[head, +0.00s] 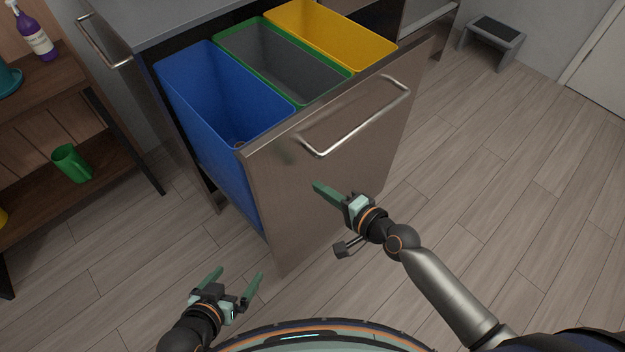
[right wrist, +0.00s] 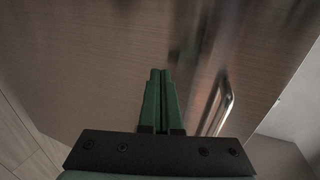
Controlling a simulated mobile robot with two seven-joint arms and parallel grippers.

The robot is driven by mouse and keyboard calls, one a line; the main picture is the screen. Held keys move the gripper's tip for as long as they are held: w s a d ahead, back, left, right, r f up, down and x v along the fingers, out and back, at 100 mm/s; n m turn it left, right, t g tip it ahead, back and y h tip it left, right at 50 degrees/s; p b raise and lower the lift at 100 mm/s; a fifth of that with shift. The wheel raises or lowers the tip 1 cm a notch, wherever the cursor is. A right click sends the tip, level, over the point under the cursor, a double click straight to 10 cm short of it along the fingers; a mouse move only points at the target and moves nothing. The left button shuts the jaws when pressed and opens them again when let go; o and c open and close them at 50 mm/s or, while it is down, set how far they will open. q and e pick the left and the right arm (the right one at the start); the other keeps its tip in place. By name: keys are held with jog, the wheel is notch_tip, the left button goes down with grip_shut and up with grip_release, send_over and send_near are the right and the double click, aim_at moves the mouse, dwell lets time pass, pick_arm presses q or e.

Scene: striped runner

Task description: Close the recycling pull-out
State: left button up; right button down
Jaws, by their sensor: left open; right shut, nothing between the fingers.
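The recycling pull-out stands open from the counter. Its brown front panel (head: 340,150) carries a metal bar handle (head: 357,125); the panel fills much of the right wrist view (right wrist: 80,70), with the handle (right wrist: 222,105) right of the fingers. Behind the panel are a blue bin (head: 225,90), a grey bin with a green rim (head: 285,65) and a yellow bin (head: 340,38). My right gripper (head: 318,187) is shut and empty, in front of the panel below the handle; I cannot tell whether it touches. My left gripper (head: 236,276) is open and empty, low near the panel's bottom corner.
A wooden shelf (head: 100,205) at left holds a green mug (head: 72,163) and a purple spray bottle (head: 33,30). A grey step stool (head: 492,38) stands at the back right. The wooden floor (head: 520,200) on the right is clear.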

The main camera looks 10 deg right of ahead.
aim_at(303, 174)
jog(key=shift+w+a, duration=0.5)
jog(key=shift+w, duration=0.2)
jog(key=shift+w+a, duration=0.5)
jog(key=shift+w, duration=0.2)
jog(key=shift+w+r, duration=0.1)
